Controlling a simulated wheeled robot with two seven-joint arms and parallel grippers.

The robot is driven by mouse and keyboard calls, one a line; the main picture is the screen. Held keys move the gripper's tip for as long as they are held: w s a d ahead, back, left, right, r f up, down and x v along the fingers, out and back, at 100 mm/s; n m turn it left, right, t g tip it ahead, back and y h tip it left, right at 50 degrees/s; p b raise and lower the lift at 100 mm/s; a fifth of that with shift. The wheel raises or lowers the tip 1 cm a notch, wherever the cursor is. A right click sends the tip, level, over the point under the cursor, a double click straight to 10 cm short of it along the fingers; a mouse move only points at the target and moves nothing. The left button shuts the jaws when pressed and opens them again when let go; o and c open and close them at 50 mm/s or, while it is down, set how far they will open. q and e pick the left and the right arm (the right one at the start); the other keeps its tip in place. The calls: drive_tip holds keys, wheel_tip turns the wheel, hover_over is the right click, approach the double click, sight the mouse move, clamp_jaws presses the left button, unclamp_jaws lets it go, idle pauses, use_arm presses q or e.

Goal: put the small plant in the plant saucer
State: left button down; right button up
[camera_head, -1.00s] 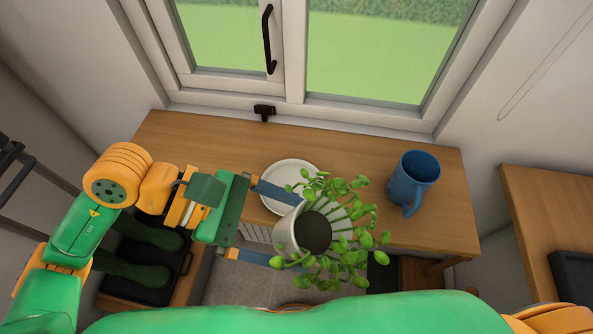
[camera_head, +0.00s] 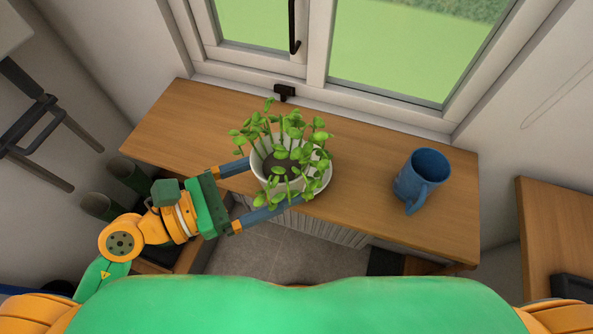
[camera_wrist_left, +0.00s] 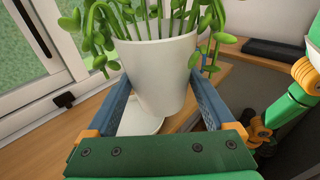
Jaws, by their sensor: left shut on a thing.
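The small plant (camera_head: 282,163), a white pot with round green leaves, is held between the two blue fingers of my left gripper (camera_head: 277,182). In the left wrist view the white pot (camera_wrist_left: 160,70) stands upright between the fingers, with stems rising from its top. The white plant saucer (camera_head: 322,184) is on the wooden bench, mostly hidden under the pot in the head view. In the left wrist view the saucer (camera_wrist_left: 138,120) shows below the pot, which appears to be above it; the exact gap is unclear. My right gripper is not seen.
A blue mug (camera_head: 422,178) stands on the bench (camera_head: 365,215) right of the plant. The window with its black handle (camera_head: 293,28) is behind the bench. Dark green boots (camera_head: 125,172) stand low at the left. The bench is clear between saucer and mug.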

sight(286, 164)
use_arm(q)
drive_tip(key=w+f+b, duration=0.2)
drive_tip(key=b, duration=0.2)
drive_tip(key=w+d+f+b, duration=0.1)
drive_tip(key=w+f+b, duration=0.1)
drive_tip(key=b, duration=0.2)
drive_tip(key=w+d+f+b, duration=0.1)
drive_tip(key=w+f+b, duration=0.1)
drive_tip(key=b, duration=0.3)
drive_tip(key=w, duration=0.1)
drive_tip(key=w+f+p, duration=0.1)
drive_tip(key=w, duration=0.1)
drive_tip(key=shift+d+f, duration=0.3)
drive_tip(key=shift+d, duration=0.05)
drive_tip(key=f, duration=0.3)
drive_tip(key=shift+w+d, duration=0.1)
drive_tip(key=shift+w, duration=0.1)
drive_tip(key=shift+f, duration=0.25)
drive_tip(key=shift+f, duration=0.1)
